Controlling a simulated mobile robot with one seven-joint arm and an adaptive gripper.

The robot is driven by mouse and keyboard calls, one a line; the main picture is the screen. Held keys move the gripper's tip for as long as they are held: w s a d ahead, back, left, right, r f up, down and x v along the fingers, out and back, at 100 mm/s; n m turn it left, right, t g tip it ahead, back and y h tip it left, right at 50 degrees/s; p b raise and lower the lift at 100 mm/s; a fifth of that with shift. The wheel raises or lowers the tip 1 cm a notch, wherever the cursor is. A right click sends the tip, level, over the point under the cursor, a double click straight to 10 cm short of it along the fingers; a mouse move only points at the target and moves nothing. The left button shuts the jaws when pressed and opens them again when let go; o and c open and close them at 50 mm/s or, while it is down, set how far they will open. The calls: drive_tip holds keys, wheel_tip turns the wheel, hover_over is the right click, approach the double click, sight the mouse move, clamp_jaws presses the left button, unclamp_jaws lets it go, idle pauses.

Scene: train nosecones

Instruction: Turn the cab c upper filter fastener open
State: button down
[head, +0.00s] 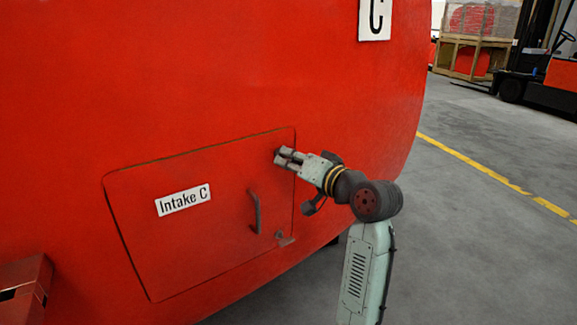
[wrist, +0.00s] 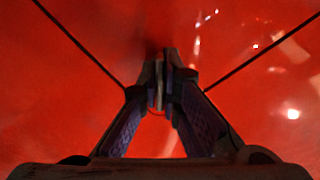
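The red Intake C door (head: 160,240) is closed in the cab's red side, with a white label on it. My gripper (head: 279,156) reaches the door's upper right corner from the right. In the wrist view its fingers (wrist: 160,88) come close together on a thin, pale piece, the upper filter fastener (wrist: 159,80). The fingers hide most of this fastener, and its exact angle is hard to tell. The lower fastener (head: 285,240) shows at the door's lower right edge, apart from my gripper.
A dark handle (head: 255,211) stands out from the door, below and left of my gripper. A red box-like part (head: 25,285) is at the lower left. The grey floor (head: 470,240) at the right is clear. A forklift (head: 540,70) stands far behind.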

drive_tip(key=n+b, duration=0.2)
drive_tip(key=n, duration=0.2)
drive_tip(key=shift+f+h, duration=0.15)
drive_tip(key=shift+h, duration=0.15)
drive_tip(key=shift+n+b, duration=1.1)
drive_tip(key=shift+n, duration=0.4)
drive_tip(key=c, duration=1.8)
unclamp_jaws()
drive_tip(key=v, duration=1.2)
drive_tip(key=shift+s+a, duration=0.1)
drive_tip(key=shift+s, duration=0.05)
